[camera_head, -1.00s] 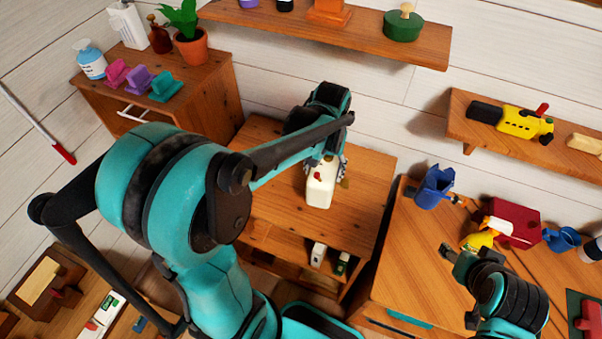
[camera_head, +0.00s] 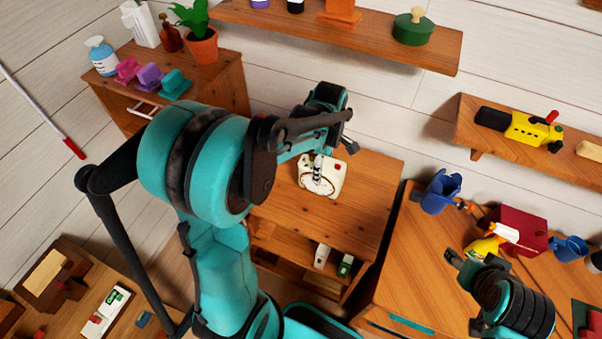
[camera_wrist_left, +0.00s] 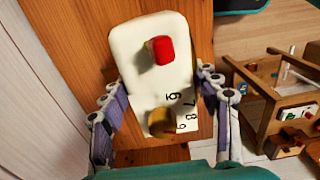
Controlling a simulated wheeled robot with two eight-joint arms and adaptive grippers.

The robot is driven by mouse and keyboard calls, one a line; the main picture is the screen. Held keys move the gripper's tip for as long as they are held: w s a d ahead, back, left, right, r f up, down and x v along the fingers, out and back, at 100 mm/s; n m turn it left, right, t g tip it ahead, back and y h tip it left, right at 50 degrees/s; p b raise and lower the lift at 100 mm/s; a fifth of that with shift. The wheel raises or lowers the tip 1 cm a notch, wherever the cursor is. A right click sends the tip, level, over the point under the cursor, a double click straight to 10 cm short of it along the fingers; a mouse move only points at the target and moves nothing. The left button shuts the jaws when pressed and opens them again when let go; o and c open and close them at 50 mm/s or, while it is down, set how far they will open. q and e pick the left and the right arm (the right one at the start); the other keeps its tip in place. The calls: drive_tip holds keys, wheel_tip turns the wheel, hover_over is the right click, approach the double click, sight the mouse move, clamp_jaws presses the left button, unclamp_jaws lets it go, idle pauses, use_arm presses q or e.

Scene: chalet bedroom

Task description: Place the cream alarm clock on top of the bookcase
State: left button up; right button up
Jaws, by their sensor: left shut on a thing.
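The cream alarm clock (camera_head: 334,184), with a red button on its top and black numerals on its face, is in my left gripper (camera_head: 320,166). In the left wrist view the clock (camera_wrist_left: 133,48) sits between the two fingers, which press on its sides. Its dial faces up toward the head camera. It is over the top of the wooden bookcase (camera_head: 365,205); I cannot tell whether it touches the surface. My right gripper (camera_head: 456,260) is over the desk at the right, apart from the clock, and its jaws are too small to read.
The bookcase top around the clock is bare; a lower shelf holds small boxes (camera_head: 321,256). A wall shelf (camera_head: 365,43) runs above and behind. A cabinet (camera_head: 225,85) with a plant stands left. The desk (camera_head: 410,270) at right holds a blue cup (camera_head: 440,192) and other items.

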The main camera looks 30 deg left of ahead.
use_arm(q)
drive_tip(key=a+f+b, duration=0.1)
drive_tip(key=a+f, duration=0.7)
drive_tip(key=f, duration=0.1)
drive_tip(key=shift+a, duration=0.15)
drive_tip(key=shift+s, duration=0.15)
drive_tip(key=shift+f+b, duration=0.1)
drive_tip(key=shift+b, duration=0.25)
drive_tip(key=o, duration=1.5)
